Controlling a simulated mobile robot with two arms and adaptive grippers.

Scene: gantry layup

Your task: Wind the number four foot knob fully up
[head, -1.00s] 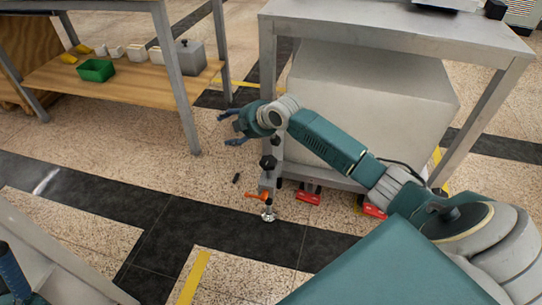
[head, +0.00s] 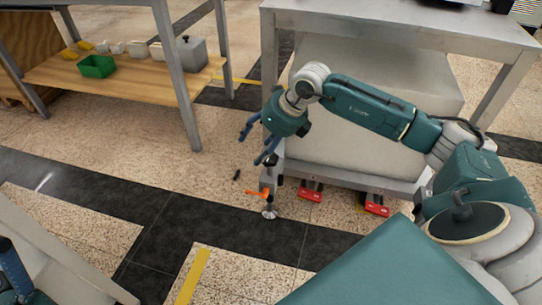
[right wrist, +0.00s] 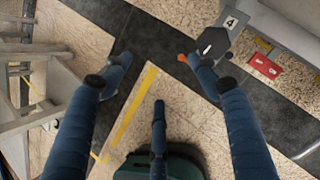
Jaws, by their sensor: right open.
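The foot with the number four plate (right wrist: 231,22) stands at the corner of the metal table. Its black knob (right wrist: 213,42) shows in the right wrist view beside the tip of my right-hand finger there; I cannot tell whether they touch. An orange lever (head: 257,193) and a round metal foot pad (head: 269,212) show lower on the same foot. My right gripper (head: 250,150) is open and empty, and its fingers partly hide the knob in the head view. In the right wrist view the gripper (right wrist: 158,62) has its fingers spread. Part of my left gripper (head: 12,272) shows at the lower left edge.
The metal table (head: 400,25) has a large pale box (head: 350,75) under it. Red blocks (head: 311,191) lie on the floor by the table's base. A wooden shelf (head: 130,85) at the left holds a green bin (head: 97,66). The floor left of the foot is mostly clear.

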